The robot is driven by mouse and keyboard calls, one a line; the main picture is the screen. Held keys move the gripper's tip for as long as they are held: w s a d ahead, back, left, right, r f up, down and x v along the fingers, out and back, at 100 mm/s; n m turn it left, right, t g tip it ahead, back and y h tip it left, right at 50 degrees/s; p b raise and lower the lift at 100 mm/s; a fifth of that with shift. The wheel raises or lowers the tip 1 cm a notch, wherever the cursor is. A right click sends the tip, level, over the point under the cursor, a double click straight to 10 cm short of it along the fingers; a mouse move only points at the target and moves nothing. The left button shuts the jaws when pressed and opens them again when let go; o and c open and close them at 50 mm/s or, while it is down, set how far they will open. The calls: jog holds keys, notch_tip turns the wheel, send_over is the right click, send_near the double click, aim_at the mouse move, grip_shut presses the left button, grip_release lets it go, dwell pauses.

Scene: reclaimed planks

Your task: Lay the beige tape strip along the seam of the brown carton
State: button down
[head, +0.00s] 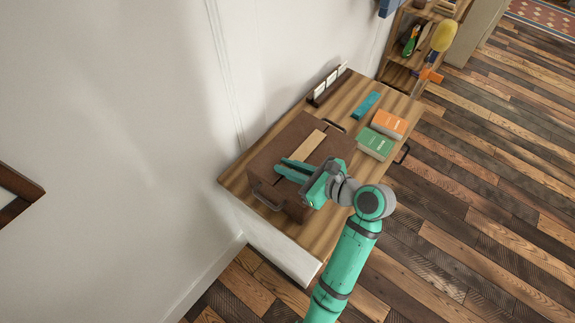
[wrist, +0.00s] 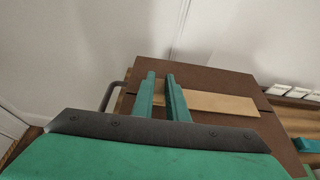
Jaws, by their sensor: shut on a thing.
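The brown carton (head: 279,146) stands on a wooden table, its top also in the wrist view (wrist: 215,81). The beige tape strip (head: 304,148) is a flat, straight piece over the middle of the carton's top, and in the wrist view (wrist: 222,103) it runs rightward from my fingers. My gripper (head: 279,166) is shut on the strip near one end, with the fingers over the carton top (wrist: 160,76). The strip looks roughly in line with the carton's seam. I cannot tell whether it touches the carton; the strip hides most of the seam.
A green book (head: 375,144), an orange book (head: 388,124) and a teal box (head: 366,105) lie on the table (head: 340,106) beyond the carton. A dark rack with white cards (head: 330,80) stands by the wall. A shelf (head: 397,77) is further back.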

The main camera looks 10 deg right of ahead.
jog(key=shift+f, duration=0.1)
jog(key=c, duration=1.7)
grip_release()
jog(key=shift+o, duration=0.2)
jog(key=v, duration=1)
jog(key=shift+s+d, duration=0.25)
jog(key=shift+s, duration=0.05)
